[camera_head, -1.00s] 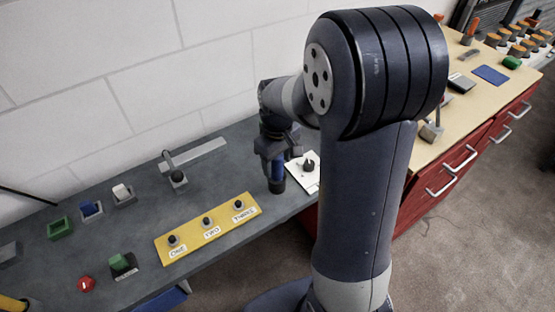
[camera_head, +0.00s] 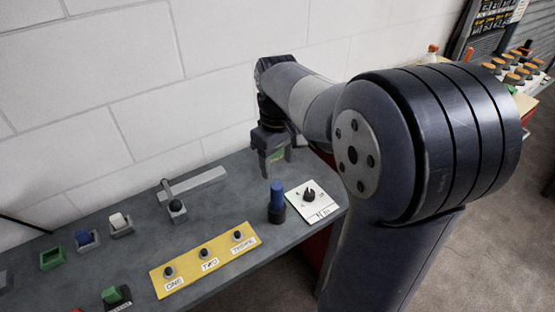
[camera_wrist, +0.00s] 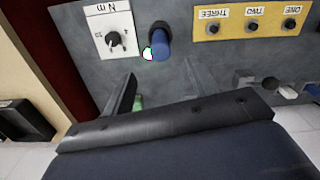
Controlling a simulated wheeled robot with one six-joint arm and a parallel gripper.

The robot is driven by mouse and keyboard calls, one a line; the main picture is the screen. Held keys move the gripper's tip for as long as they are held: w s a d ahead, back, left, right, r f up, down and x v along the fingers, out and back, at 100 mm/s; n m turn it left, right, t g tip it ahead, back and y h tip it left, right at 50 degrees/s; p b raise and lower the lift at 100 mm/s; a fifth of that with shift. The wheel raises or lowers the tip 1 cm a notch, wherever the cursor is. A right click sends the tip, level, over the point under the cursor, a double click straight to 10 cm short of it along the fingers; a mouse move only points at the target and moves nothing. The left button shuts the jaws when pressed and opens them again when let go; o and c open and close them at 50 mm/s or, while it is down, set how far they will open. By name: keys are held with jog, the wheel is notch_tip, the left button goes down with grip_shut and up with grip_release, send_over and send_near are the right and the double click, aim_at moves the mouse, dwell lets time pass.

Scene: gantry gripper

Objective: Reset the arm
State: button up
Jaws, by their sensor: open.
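My gripper (camera_head: 275,163) hangs over the back of the grey bench, close to the wall, in the head view. Its fingers are apart and nothing is between them. In the wrist view my gripper (camera_wrist: 155,95) shows its dark fingers and palm bar, with the grey bench top beyond. A blue cylinder in a black base (camera_head: 277,200) stands upright on the bench in front of the gripper and apart from it. It also shows in the wrist view (camera_wrist: 160,40).
A white dial plate (camera_head: 315,204) lies right of the blue cylinder. A yellow panel (camera_head: 217,255) with three black knobs is in front. The wall (camera_head: 150,90) is close behind.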

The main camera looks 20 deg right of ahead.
aim_at(278, 186)
notch_tip(278, 186, down, 11)
jog(key=shift+f+p, duration=0.1)
jog(key=shift+p, duration=0.45)
jog(key=shift+r+p, duration=0.3)
jog(key=shift+r, duration=0.5)
jog(key=shift+f, duration=0.1)
